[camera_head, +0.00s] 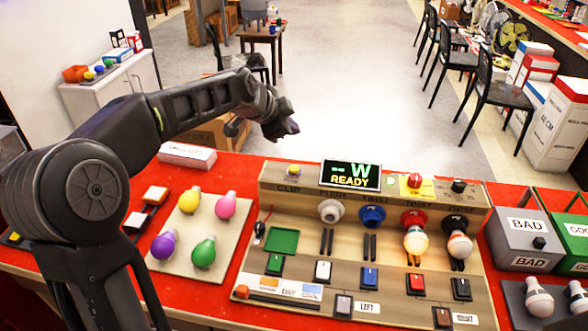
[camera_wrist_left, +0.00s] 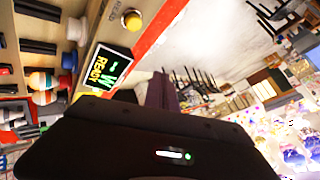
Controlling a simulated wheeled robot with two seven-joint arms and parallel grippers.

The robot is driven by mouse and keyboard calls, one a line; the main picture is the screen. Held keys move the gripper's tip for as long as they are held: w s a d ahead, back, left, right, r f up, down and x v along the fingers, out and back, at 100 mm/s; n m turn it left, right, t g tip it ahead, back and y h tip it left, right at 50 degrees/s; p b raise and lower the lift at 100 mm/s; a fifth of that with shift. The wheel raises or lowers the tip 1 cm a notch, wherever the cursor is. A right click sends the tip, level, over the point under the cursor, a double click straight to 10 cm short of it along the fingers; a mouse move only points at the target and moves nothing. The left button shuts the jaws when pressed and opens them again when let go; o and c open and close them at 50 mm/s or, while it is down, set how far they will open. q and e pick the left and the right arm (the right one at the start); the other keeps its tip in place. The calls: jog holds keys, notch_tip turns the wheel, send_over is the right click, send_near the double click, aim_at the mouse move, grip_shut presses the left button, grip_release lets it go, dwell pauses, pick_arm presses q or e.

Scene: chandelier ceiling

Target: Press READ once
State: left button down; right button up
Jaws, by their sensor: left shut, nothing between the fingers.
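A wooden test console (camera_head: 350,245) stands on the red table. A small yellow button (camera_head: 293,170) sits on its top left ledge. The wrist view shows this yellow button (camera_wrist_left: 132,20) beside lettering that looks like READ. The display (camera_head: 350,175) next to it reads "-- W READY" in green and yellow; the wrist view also has this display (camera_wrist_left: 103,69). My left gripper (camera_head: 288,130) is shut and empty, in the air above and behind the console's left end, apart from the button. My right gripper is out of view.
Colored bulbs (camera_head: 204,252) lie on a board (camera_head: 225,265) at left, near a white box (camera_head: 187,156). Two bulbs (camera_head: 415,243) (camera_head: 459,245) stand in console sockets. Grey BAD (camera_head: 520,240) and green bins (camera_head: 572,243) are at right. Floor behind the table is open.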

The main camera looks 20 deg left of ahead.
pick_arm(q)
jog(key=b, duration=0.5)
send_over(291, 169)
notch_tip(291, 169, down, 7)
jog(key=shift+d+f, duration=0.1)
jog(key=shift+f, duration=0.1)
jog(key=shift+f+b, duration=0.7)
jog(key=shift+b, duration=0.05)
dwell(1.2)
jog(key=shift+f+b, duration=0.45)
jog(key=shift+b, duration=0.15)
jog(key=shift+f+b, duration=0.45)
jog(key=shift+b, duration=0.1)
dwell(0.6)
jog(key=shift+r+p, duration=0.45)
jog(key=shift+r, duration=0.45)
